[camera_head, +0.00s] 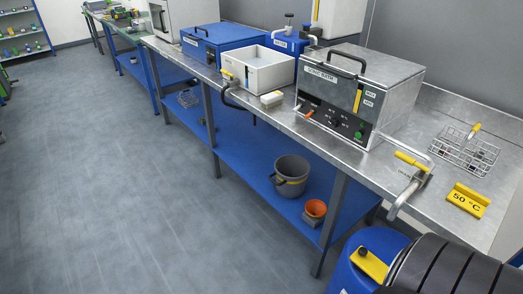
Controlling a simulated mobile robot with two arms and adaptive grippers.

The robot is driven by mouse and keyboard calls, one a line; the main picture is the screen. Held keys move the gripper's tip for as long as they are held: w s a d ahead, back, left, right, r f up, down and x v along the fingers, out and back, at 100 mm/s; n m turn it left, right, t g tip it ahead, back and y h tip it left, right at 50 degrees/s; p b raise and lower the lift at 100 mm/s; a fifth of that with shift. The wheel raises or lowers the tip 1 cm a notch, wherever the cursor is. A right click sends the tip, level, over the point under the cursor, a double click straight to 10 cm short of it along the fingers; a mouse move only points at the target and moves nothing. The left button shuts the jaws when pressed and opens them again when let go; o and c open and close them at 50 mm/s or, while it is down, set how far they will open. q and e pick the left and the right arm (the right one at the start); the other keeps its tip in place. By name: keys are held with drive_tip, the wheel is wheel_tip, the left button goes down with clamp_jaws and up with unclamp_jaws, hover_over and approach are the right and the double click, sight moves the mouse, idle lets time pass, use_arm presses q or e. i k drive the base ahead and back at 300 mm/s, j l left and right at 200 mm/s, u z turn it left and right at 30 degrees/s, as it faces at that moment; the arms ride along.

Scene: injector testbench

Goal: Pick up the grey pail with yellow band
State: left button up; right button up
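The grey pail (290,170) with a yellow band stands upright on the blue lower shelf (241,160) under the steel workbench. Its mouth is open toward me and a dark handle hangs at its left side. The yellow band shows as a short stripe low on its front. Neither my left nor my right gripper is in view, so nothing is seen touching the pail.
An orange cup (316,208) in a grey holder sits right of the pail, near a bench leg (333,215). The steel bench top (350,160) overhangs the shelf and carries a grey bath (355,95). A blue drum (372,252) stands at lower right. The floor (130,190) in front is clear.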

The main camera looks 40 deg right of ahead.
sight(291, 174)
drive_tip(key=i+z, duration=0.15)
drive_tip(key=i, duration=0.3)
drive_tip(key=i+j+z, duration=0.2)
drive_tip(key=i, duration=0.2)
drive_tip(key=i+z, duration=0.15)
drive_tip(key=i, duration=0.3)
drive_tip(key=i+j+z, duration=0.2)
drive_tip(key=i, duration=0.2)
